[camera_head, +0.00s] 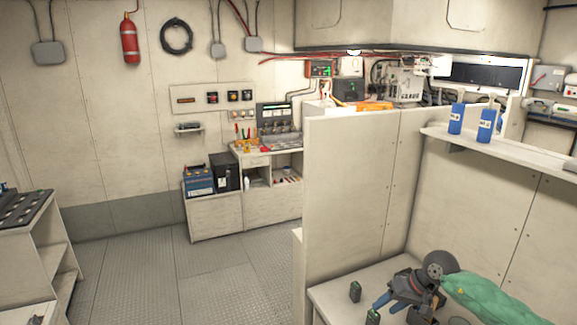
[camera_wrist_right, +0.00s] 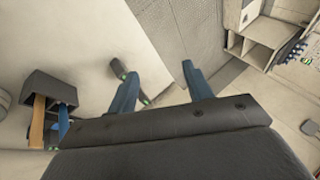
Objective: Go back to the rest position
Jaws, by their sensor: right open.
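My right gripper (camera_head: 388,304) is at the lower right of the head view, above or beside a cream bench top (camera_head: 330,290). Its two blue fingers also show in the wrist view (camera_wrist_right: 159,70), spread apart with nothing held between them. My left gripper is not in the head view.
Small dark blocks (camera_head: 355,291) with green marks stand on the bench close to my right gripper. A tall cream partition (camera_head: 345,180) rises behind, and a shelf (camera_head: 520,148) holds two blue cans (camera_head: 456,118). The floor (camera_head: 200,285) at left is clear.

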